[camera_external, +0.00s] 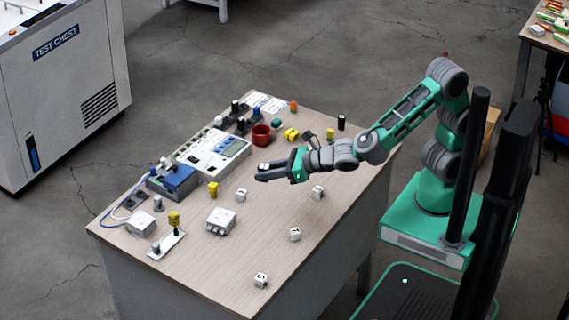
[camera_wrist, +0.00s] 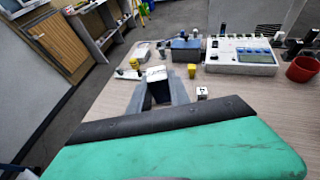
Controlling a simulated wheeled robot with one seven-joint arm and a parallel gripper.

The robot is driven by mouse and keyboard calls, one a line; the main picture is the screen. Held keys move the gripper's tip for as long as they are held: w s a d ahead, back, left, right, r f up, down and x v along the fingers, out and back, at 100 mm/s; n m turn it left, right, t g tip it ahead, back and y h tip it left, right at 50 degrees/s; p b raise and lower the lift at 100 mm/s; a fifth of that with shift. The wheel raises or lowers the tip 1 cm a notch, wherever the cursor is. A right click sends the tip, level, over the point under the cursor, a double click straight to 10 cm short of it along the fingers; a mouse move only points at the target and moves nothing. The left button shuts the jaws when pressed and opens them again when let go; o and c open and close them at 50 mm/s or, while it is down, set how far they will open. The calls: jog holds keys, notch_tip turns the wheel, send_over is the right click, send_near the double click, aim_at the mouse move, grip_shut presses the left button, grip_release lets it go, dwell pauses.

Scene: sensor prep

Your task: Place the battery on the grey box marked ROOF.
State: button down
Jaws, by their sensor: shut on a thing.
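My gripper (camera_external: 262,173) is above the table, pointing left. It is shut on a small white-topped block (camera_wrist: 157,74) with a dark near side, held between the two grey fingers in the wrist view. The block also shows at the fingertips in the external view (camera_external: 264,166). Its label is too small to read, so I cannot tell for sure that it is the battery. A pale grey box (camera_external: 220,221) stands on the table, left of and below the fingertips in the external view. I cannot read ROOF on it or on the small marked cubes.
Small marked cubes (camera_external: 241,194) (camera_external: 295,234) (camera_external: 261,280) are scattered on the table (camera_external: 205,272). A yellow part (camera_external: 213,188), a white meter unit (camera_external: 212,152), a blue-topped device (camera_external: 174,180) and a red cup (camera_external: 261,134) stand farther left and back. The front of the table is mostly clear.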

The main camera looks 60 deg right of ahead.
jog(key=w+a+f, duration=0.5)
jog(key=w+a, duration=0.1)
jog(key=w, duration=0.2)
send_over(221, 218)
notch_tip(221, 218, down, 5)
jog(key=shift+f, duration=0.15)
notch_tip(221, 218, down, 3)
jog(key=shift+r+p, duration=0.2)
jog(key=shift+p, duration=0.15)
jog(key=shift+f, duration=0.45)
jog(key=c, duration=1.2)
grip_release()
